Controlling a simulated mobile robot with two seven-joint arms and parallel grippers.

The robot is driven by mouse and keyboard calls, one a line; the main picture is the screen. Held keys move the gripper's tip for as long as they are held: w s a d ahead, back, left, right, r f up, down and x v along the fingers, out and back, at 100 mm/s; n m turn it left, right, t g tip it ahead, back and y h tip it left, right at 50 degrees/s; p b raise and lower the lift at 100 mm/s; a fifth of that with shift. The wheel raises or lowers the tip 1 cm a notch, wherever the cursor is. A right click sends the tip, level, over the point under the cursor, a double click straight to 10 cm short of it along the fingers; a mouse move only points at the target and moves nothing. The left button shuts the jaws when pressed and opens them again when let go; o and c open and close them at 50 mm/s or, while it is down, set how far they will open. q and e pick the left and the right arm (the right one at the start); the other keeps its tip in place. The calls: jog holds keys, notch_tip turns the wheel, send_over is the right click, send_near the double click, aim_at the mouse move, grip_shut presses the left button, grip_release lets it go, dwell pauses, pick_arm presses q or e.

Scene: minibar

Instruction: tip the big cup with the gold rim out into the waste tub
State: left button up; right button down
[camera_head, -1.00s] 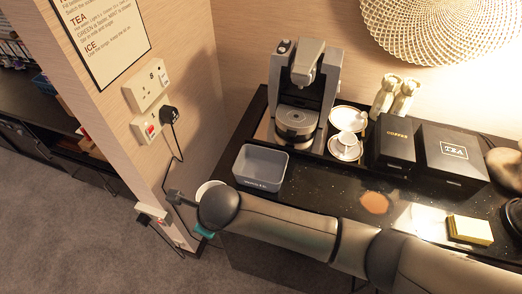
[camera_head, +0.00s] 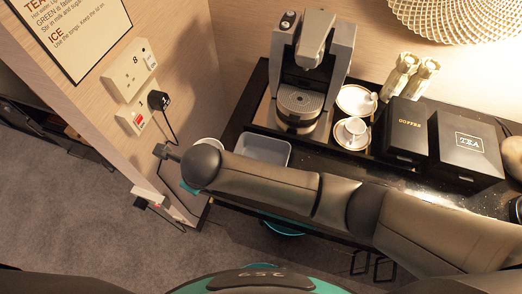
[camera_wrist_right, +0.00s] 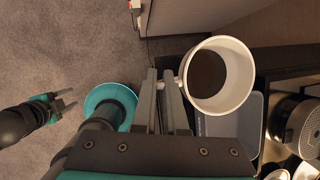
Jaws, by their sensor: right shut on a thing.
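The big cup (camera_wrist_right: 218,75) is white, upright, with dark brown liquid inside, in the right wrist view. Its rim looks pale; I cannot make out gold on it. My right gripper (camera_wrist_right: 167,100) is shut on the cup's handle side. In the head view only a sliver of the cup (camera_head: 207,142) shows behind my right arm. The grey waste tub (camera_head: 262,149) stands on the dark counter, its front hidden by my arm. In the wrist view the tub (camera_wrist_right: 248,125) lies below and partly behind the cup. My left gripper (camera_wrist_right: 66,103) is open and empty over the floor.
A coffee machine (camera_head: 308,75) stands behind the tub. To its right are a small cup (camera_head: 352,132) on a saucer, a black coffee box (camera_head: 408,125) and a black tea box (camera_head: 465,145). A wall with sockets (camera_head: 130,85) is at the left.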

jog(key=w+d+r+m+y+p, duration=0.1)
jog(key=d+r+y+p, duration=0.2)
jog(key=d+r+y, duration=0.1)
jog(key=shift+w+d+g+y, duration=0.15)
jog(key=shift+d+g+y, duration=0.15)
jog(key=shift+d+y, duration=0.4)
jog(key=shift+a+r, duration=0.1)
jog(key=shift+w+d+r+y, duration=0.1)
jog(key=shift+d+r+y, duration=0.1)
jog(key=shift+d+y, duration=0.3)
jog(key=shift+w+d+r+y, duration=0.1)
jog(key=shift+d+r+y, duration=0.15)
jog(key=shift+d+y, duration=0.1)
